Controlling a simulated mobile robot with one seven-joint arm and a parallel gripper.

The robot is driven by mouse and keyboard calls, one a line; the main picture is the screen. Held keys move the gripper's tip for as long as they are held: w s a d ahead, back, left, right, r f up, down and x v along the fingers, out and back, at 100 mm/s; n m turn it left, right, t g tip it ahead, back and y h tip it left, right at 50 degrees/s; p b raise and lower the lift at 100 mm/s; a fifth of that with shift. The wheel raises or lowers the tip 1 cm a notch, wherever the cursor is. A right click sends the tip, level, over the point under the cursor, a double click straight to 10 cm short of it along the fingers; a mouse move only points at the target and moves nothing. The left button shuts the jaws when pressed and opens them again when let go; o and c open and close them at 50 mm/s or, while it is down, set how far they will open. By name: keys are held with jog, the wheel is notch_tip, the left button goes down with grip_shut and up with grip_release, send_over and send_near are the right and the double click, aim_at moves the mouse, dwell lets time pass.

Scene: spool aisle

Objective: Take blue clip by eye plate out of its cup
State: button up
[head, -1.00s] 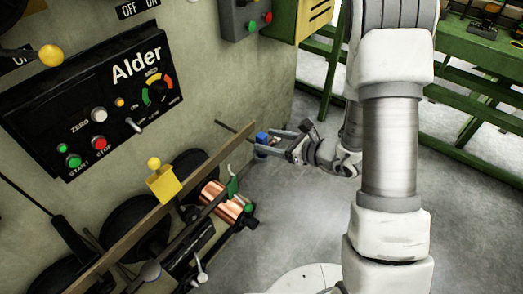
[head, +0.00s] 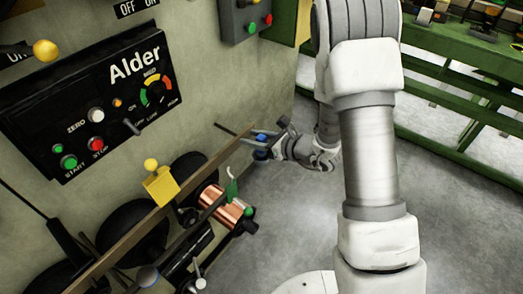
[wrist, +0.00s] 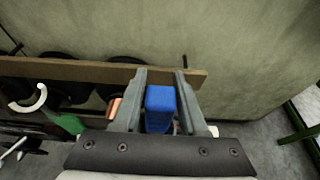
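The blue clip (wrist: 160,105) shows as a small blue block between my gripper's two fingers in the wrist view. It also shows in the head view (head: 261,140), close to the end of the long brown bar. My gripper (wrist: 161,72) is open, with one finger on each side of the clip and a narrow gap visible beside it. The fingertips reach past the clip in the wrist view. The cup under the clip is hidden or too small to make out. I cannot make out an eye plate.
The brown bar (head: 138,226) runs along the machine wall, with dark wheels (head: 132,232) and a copper spool (head: 220,205) beside it. A yellow block (head: 161,187) and green part (head: 232,188) stand near it. The Alder panel (head: 90,110) is above.

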grip_shut()
jog(key=s+d+r+p, duration=0.2)
jog(key=d+r+p, duration=0.3)
jog(key=d+r, duration=0.6)
jog(key=shift+d, duration=0.25)
